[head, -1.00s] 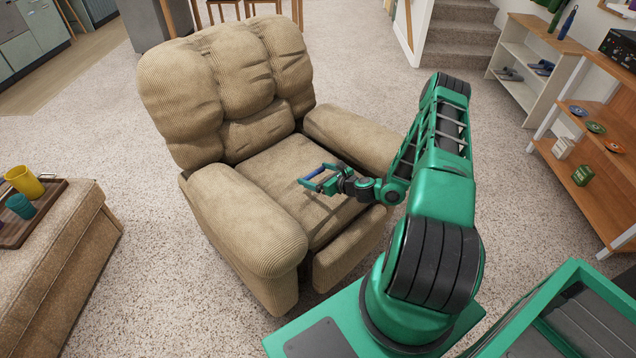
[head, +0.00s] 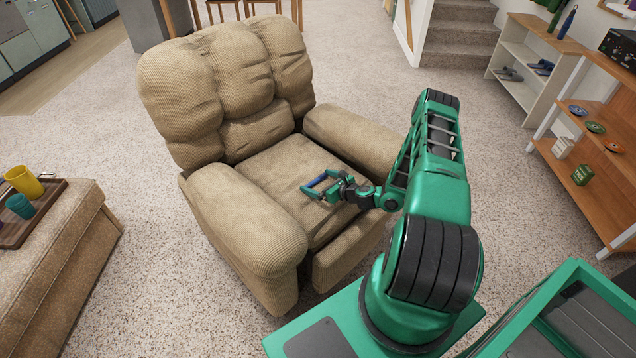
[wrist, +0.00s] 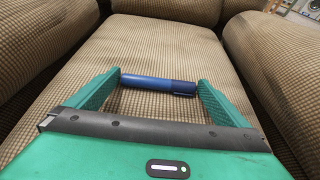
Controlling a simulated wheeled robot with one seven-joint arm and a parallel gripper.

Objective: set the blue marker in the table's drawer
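The blue marker (head: 317,181) is between the fingertips of my gripper (head: 318,187), over the seat of the tan armchair (head: 285,180). In the wrist view the marker (wrist: 158,85) lies crosswise, one end at each finger of my gripper (wrist: 160,84). The fingers are wide apart and appear shut on its two ends. Its height above the seat is hard to tell. No table drawer can be made out in these views.
The armchair's arms flank my gripper. A tan ottoman (head: 50,270) with a tray and cups stands at left. Wooden shelves (head: 590,170) with small items stand at right. Carpet (head: 180,300) is clear between ottoman and armchair.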

